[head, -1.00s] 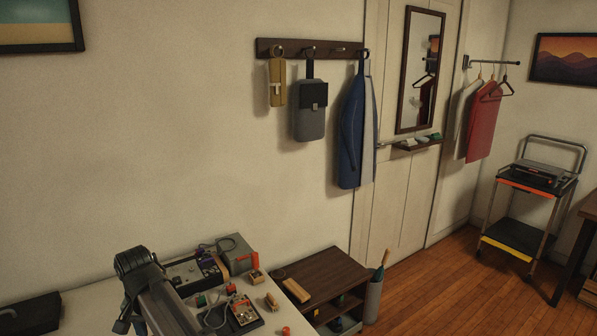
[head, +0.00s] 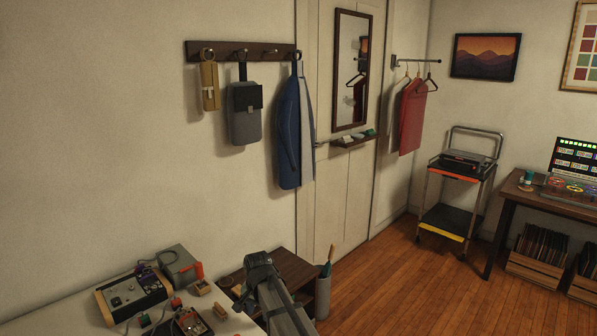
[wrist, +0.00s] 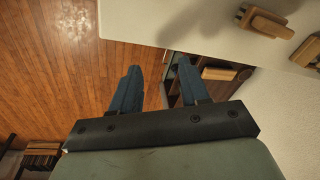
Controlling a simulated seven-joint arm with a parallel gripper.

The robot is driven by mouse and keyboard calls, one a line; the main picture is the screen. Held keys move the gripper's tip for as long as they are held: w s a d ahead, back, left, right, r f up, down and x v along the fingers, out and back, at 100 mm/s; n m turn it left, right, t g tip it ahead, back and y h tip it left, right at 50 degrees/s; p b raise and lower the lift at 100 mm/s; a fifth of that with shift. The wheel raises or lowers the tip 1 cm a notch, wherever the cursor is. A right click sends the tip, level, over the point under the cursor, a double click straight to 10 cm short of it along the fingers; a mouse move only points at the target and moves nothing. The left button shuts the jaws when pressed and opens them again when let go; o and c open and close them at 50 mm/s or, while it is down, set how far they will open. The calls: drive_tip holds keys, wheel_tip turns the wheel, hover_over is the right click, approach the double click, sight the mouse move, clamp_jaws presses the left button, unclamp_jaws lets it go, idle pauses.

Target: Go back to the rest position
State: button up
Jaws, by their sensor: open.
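My gripper (wrist: 158,68) is open in the wrist view, with its two blue-grey fingers apart and nothing between them. It points over the wooden floor (wrist: 60,60) and a low dark shelf unit (wrist: 243,72), past the edge of the white workbench (wrist: 150,22). In the head view my arm rises at the bottom middle, in front of the brown shelf unit (head: 292,264). The fingers cannot be made out in that view.
The workbench (head: 60,305) carries a control box (head: 130,297), a grey case (head: 178,265) and small wooden pieces. A wheeled cart (head: 441,218) and a desk (head: 520,190) stand right. Coats hang along the wall. The floor between is clear.

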drive_tip(key=s+d+f+m, duration=0.1)
drive_tip(key=s+d+f, duration=0.1)
drive_tip(key=d+f, duration=1.2)
drive_tip(key=s+d+f+g+h, duration=0.1)
drive_tip(key=s+d+f+g, duration=0.1)
drive_tip(key=s+d+f, duration=0.6)
drive_tip(key=s+d+f+n+g, duration=0.1)
drive_tip(key=s+f, duration=0.4)
drive_tip(key=s, duration=0.7)
drive_tip(key=s+d+f+n+g, duration=0.2)
drive_tip(key=s+d+f+g, duration=0.1)
drive_tip(key=s, duration=1)
drive_tip(key=s+d+f+n+g, duration=0.2)
drive_tip(key=s+f, duration=0.5)
drive_tip(key=s, duration=0.5)
drive_tip(key=shift+s+d+f, duration=0.15)
drive_tip(key=shift+s+d, duration=0.1)
drive_tip(key=shift+d, duration=0.5)
